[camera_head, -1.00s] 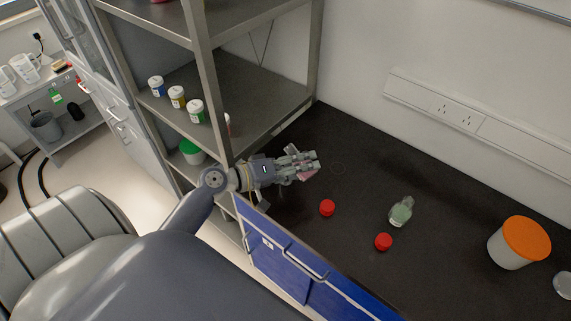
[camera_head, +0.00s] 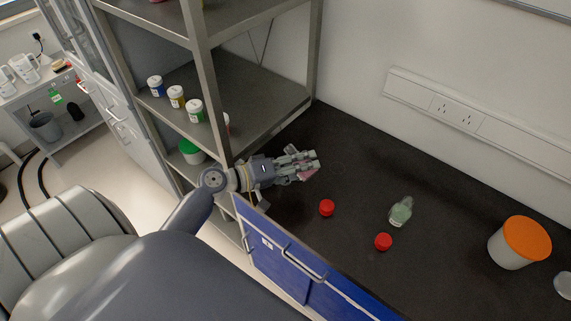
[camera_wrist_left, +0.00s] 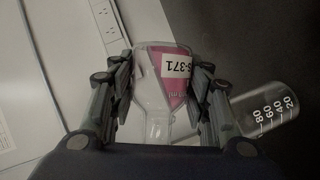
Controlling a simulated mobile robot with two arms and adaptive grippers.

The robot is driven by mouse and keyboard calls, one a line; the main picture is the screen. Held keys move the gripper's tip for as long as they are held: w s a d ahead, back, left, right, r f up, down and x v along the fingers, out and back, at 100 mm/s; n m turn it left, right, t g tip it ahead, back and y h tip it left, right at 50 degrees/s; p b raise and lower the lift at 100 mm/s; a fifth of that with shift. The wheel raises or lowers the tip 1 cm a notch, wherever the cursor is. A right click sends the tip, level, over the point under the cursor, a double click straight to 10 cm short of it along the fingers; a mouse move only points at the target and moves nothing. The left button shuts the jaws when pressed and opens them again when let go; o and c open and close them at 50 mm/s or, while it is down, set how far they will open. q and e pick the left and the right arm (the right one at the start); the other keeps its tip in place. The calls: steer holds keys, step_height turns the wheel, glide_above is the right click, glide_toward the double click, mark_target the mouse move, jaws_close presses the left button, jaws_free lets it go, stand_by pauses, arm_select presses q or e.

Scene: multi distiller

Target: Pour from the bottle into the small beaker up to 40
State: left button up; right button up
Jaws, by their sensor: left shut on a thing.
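My left gripper (camera_head: 308,164) is shut on a clear bottle (camera_wrist_left: 153,98) with pink liquid and a white label reading S-371. In the left wrist view the fingers close on both sides of the bottle, and the pink liquid's edge runs slantwise inside it. In the head view only a bit of pink shows at the fingers, over the dark bench. A clear beaker (camera_wrist_left: 268,113) with marks 80, 60, 40 and 20 is right of the gripper in the wrist view. My right gripper is out of view.
A metal shelf (camera_head: 245,85) with small jars stands beside my left arm.

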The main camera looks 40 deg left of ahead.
arm_select(q)
steer(key=shift+s+a+r, duration=0.1)
steer(key=shift+s+a, duration=0.05)
steer(key=shift+s, duration=0.05)
steer(key=shift+w, duration=0.2)
steer(key=shift+s, duration=0.2)
steer(key=shift+w+n, duration=0.2)
steer(key=shift+n, duration=0.1)
steer(key=shift+s, duration=0.15)
steer(key=shift+f, duration=0.25)
stand_by(0.4)
steer(key=shift+b, duration=0.4)
steer(key=shift+n+h, duration=0.3)
